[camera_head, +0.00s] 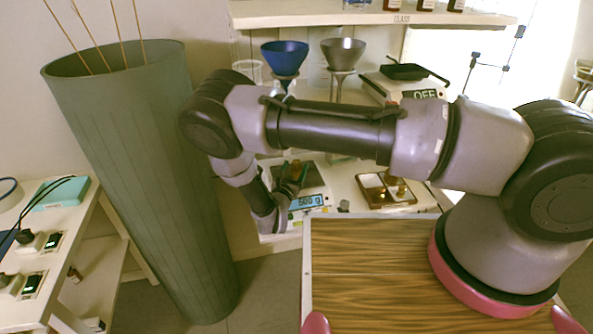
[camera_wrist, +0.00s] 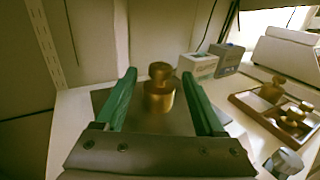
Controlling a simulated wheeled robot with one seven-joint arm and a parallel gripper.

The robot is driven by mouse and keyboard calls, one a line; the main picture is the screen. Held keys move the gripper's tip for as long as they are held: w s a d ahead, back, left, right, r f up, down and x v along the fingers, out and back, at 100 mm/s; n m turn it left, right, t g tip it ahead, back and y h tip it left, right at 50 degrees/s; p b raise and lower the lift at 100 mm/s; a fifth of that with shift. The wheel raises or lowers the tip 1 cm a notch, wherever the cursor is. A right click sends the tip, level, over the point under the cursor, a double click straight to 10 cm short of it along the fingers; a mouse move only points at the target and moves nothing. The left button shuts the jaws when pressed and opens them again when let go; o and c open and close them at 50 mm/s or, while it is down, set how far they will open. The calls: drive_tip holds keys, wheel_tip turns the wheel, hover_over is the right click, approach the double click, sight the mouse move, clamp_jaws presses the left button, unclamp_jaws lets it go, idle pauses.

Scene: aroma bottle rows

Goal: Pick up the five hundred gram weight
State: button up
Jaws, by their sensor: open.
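The brass weight (camera_wrist: 159,95) with a knob on top stands upright on the dark pan of a scale (camera_wrist: 110,98). In the head view the weight (camera_head: 296,166) is small and partly hidden by my gripper, and the scale's display (camera_head: 307,202) appears to read 500 g. My gripper (camera_wrist: 158,76) is open, with one green finger to the left of the weight and one to the right. There is a visible gap on both sides in the wrist view. In the head view my gripper (camera_head: 291,182) is low over the scale.
A wooden tray (camera_head: 374,203) with other brass weights stands right of the scale; it also shows in the wrist view (camera_wrist: 250,108). Small boxes (camera_wrist: 198,66) stand behind. Funnels (camera_head: 284,55) on stands and another scale (camera_head: 420,93) are farther back. A tall green cylinder (camera_head: 140,150) stands left.

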drive_tip(key=shift+w+d, duration=0.1)
drive_tip(key=shift+w, duration=0.3)
clamp_jaws()
